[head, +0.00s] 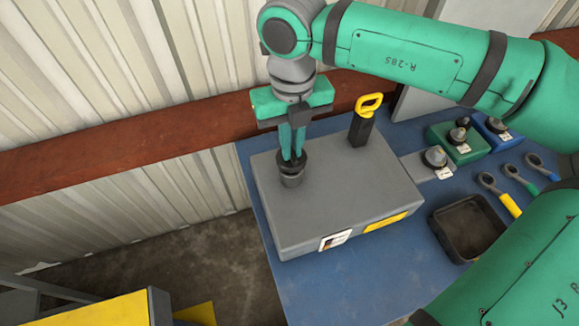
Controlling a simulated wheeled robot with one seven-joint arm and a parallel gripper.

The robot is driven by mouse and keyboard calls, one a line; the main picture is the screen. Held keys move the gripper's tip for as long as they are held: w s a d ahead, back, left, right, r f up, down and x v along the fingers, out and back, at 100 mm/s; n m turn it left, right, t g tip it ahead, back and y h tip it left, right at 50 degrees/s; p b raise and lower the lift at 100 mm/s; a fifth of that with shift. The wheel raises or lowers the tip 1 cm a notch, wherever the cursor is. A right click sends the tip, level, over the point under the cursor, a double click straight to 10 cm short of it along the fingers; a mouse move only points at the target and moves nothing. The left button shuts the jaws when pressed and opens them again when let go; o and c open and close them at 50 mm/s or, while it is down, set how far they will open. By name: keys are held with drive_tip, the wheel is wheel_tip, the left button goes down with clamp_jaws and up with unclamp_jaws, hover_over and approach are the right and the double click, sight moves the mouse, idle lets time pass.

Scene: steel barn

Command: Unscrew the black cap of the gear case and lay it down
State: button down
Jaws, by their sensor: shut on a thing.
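The grey gear case (340,199) sits on the blue table top, towards its left edge. The black cap (291,159) is at the top of a short round grey neck (292,180) on the left part of the case. My gripper (292,154) points straight down from above and is shut on the black cap. The fingers cover part of the cap, and I cannot tell whether its thread is still engaged. A black piece with a yellow loop handle (368,106) stands upright at the back right of the case.
A dark open tray (437,226) lies right of the case on the blue table (339,286). Tools with ring heads, one yellow-handled (510,204), and a green block (466,149) lie further right. A rust-red beam (120,148) runs behind. Bare table shows in front.

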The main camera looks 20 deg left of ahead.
sight(292, 152)
drive_tip(key=shift+r, duration=0.5)
drive_tip(key=shift+r, duration=2.35)
